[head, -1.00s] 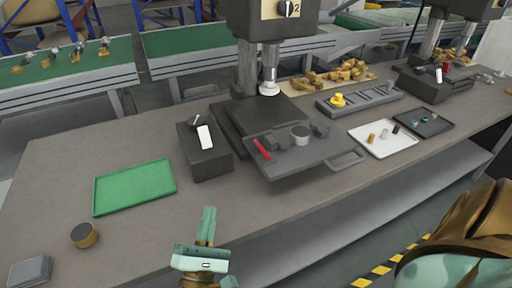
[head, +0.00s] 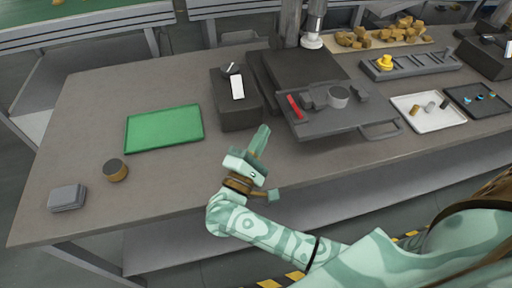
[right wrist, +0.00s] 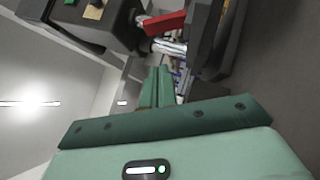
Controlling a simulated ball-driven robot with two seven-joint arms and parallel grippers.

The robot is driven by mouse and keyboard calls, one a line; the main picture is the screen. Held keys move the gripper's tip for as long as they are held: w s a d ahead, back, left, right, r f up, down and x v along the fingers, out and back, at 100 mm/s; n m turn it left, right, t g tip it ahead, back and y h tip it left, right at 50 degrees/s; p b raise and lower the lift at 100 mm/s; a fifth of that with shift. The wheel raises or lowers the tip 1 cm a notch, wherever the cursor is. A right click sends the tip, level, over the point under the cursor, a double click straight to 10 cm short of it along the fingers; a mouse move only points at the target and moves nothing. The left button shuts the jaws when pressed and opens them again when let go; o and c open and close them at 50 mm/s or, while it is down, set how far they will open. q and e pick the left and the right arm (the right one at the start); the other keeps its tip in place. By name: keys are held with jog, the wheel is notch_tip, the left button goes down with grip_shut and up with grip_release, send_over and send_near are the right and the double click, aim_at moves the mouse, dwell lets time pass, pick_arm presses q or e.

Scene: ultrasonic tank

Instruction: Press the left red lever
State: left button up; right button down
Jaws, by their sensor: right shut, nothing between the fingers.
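A red lever (head: 295,106) lies on the left part of a dark grey tray-like plate (head: 330,126) in front of the press. It also shows in the right wrist view (right wrist: 165,23), ahead of the fingers near the top. My right gripper (head: 263,136) is shut and empty, its fingers pointing up toward the press. In the head view it appears below and left of the lever, apart from it. In the right wrist view its closed fingers (right wrist: 158,85) point just below the lever, with a gap. My left gripper is not in view.
A dark box with a white panel (head: 237,88) stands left of the lever. A green tray (head: 164,128), a round brown-rimmed piece (head: 116,170) and a grey block (head: 67,197) lie further left. A white tray (head: 430,122) is at right. The table front is clear.

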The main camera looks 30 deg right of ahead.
aim_at(295, 107)
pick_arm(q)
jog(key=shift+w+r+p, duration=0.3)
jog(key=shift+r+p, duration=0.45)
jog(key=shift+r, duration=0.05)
pick_arm(e)
jog(key=w+d+r, duration=0.1)
jog(key=d+r, duration=0.2)
jog(key=d, duration=0.3)
jog(key=shift+d, duration=0.1)
